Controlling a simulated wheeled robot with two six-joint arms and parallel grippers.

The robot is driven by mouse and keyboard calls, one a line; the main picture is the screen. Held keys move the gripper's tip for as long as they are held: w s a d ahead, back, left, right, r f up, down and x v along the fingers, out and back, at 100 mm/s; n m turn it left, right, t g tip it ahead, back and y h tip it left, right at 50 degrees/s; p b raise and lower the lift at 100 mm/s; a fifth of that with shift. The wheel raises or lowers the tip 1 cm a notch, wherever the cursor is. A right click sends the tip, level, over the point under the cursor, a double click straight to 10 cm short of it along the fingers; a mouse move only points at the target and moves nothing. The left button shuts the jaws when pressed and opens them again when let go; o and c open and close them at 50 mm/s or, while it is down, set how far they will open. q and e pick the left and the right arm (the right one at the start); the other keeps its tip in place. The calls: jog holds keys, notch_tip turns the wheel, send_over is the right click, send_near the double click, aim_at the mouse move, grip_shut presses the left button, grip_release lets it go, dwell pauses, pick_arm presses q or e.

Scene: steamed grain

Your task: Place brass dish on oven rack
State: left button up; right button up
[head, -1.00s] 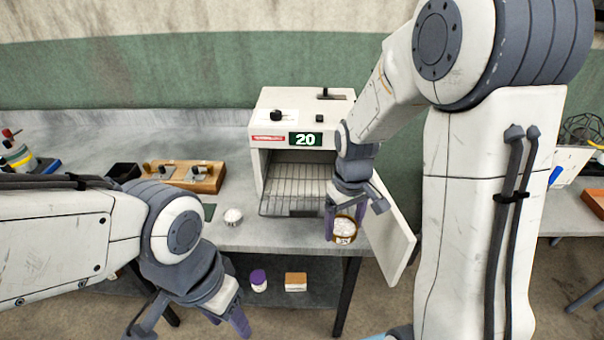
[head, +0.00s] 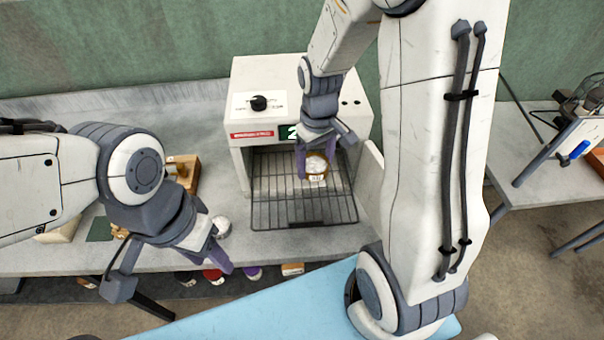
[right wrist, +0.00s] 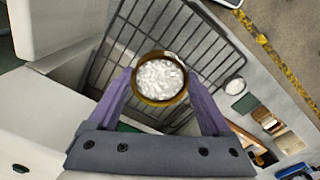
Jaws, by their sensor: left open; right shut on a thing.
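The brass dish (head: 317,172), filled with white grains, is held between the purple fingers of my right gripper (head: 318,165). It is upright, and in the right wrist view the dish (right wrist: 160,78) sits between both fingers with the rack behind it. The oven rack (head: 290,212), a dark wire grid, sticks out of the white oven (head: 250,80) at its open front. The dish is over the rack's inner part near the opening; I cannot tell whether it touches the wires. My left gripper (head: 172,275) is open and empty at the lower left, in front of the counter.
The oven door (head: 370,185) hangs open to the right of the rack, close to my right arm. A small white-topped container (head: 221,226) stands on the counter left of the rack. A wooden block holder (head: 185,172) is further left.

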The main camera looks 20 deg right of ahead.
aim_at(315, 170)
notch_tip(315, 170, down, 4)
jog(key=shift+f, duration=0.1)
notch_tip(315, 170, down, 4)
jog(key=shift+p, duration=0.55)
jog(key=shift+f, duration=0.2)
jog(key=shift+f, duration=0.2)
jog(key=o, duration=1.2)
jog(key=shift+r, duration=0.15)
